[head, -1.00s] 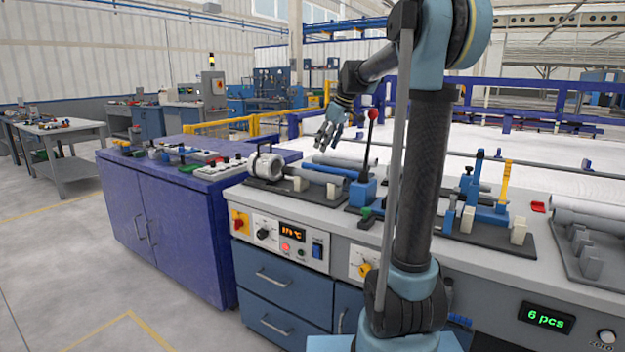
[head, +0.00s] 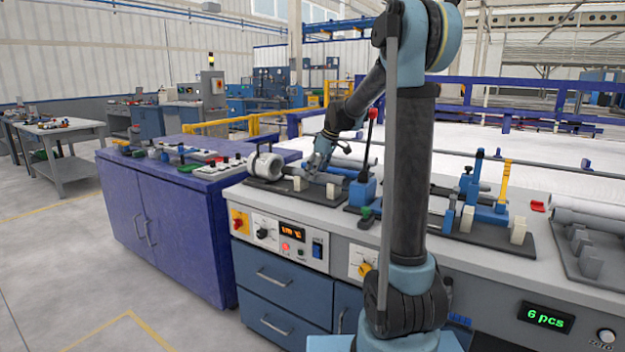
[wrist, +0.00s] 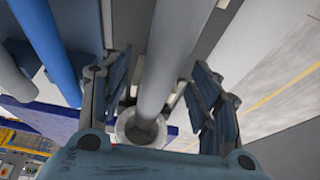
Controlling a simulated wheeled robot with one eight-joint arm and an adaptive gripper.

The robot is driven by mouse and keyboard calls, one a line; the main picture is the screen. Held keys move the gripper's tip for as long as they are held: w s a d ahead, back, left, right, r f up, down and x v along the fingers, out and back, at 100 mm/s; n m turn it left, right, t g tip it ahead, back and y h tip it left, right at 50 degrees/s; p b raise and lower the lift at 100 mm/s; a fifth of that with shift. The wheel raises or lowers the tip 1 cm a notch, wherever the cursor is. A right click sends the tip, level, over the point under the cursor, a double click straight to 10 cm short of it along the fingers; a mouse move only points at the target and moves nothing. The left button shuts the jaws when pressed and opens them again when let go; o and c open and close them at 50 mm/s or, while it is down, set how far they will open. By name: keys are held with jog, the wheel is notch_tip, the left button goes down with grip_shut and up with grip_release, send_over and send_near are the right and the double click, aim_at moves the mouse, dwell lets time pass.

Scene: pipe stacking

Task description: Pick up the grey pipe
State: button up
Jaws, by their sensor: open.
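The grey pipe (wrist: 168,60) runs lengthwise between the two fingers of my gripper (wrist: 162,84) in the wrist view. The fingers are open, one on each side of the pipe; I cannot tell whether they touch it. The pipe's far end meets a round grey ring holder (wrist: 138,127). In the head view my gripper (head: 314,170) is low over the bench fixture, just right of the ring holder (head: 266,165), and hides part of the pipe (head: 329,178).
A blue pipe (wrist: 50,50) lies left of the grey one in the wrist view. A red-knobbed lever on a blue base (head: 363,190) stands right of my gripper in the head view. More grey pipes (head: 590,212) lie at the bench's right end.

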jog(key=shift+w+a+f, duration=0.15)
jog(key=shift+a+f, duration=0.05)
jog(key=shift+f, duration=0.4)
jog(key=shift+c, duration=0.6)
jog(key=c, duration=1.1)
notch_tip(320, 180, up, 10)
